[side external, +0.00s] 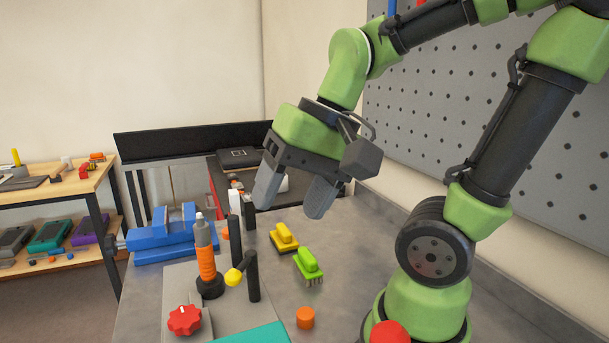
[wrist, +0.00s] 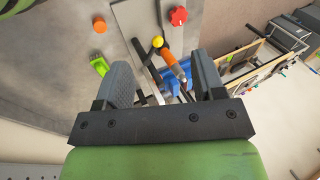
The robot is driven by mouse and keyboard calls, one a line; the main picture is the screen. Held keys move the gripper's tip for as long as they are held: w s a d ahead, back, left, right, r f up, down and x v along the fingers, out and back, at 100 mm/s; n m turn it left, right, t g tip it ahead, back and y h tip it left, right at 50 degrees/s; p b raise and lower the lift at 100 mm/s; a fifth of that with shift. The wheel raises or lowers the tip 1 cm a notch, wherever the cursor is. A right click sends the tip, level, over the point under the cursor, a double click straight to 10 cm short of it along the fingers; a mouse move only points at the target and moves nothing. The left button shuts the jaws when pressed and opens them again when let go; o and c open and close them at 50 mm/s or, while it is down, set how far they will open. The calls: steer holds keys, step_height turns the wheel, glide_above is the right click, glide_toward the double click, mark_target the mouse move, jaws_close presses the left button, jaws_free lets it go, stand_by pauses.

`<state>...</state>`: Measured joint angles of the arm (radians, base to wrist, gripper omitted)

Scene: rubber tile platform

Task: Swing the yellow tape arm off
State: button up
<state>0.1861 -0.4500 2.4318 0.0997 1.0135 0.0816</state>
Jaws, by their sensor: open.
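A yellow ball-shaped knob (side external: 233,277) sits at the end of a short arm beside a black upright post (side external: 253,277) on a grey plate. I take it for the tape arm, but no tape is clearly visible. The knob also shows in the wrist view (wrist: 158,41), beyond my fingertips. My gripper (side external: 293,192) is open and empty, high above the bench and apart from the knob. In the wrist view the gripper (wrist: 161,64) has its fingers wide apart, with the knob seen between and beyond them.
An orange-banded tool (side external: 207,262) stands close left of the knob. A red dial (side external: 184,320) is in front, a blue vise (side external: 165,235) behind. A yellow brush (side external: 284,238), a green brush (side external: 308,264) and an orange cylinder (side external: 305,318) lie to the right.

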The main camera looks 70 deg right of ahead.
steer(key=s+r+n+t, duration=0.1)
steer(key=n, duration=0.1)
steer(key=s+a+r+n+t, duration=0.1)
steer(key=n+t, duration=0.1)
steer(key=shift+r, duration=0.4)
stand_by(1.2)
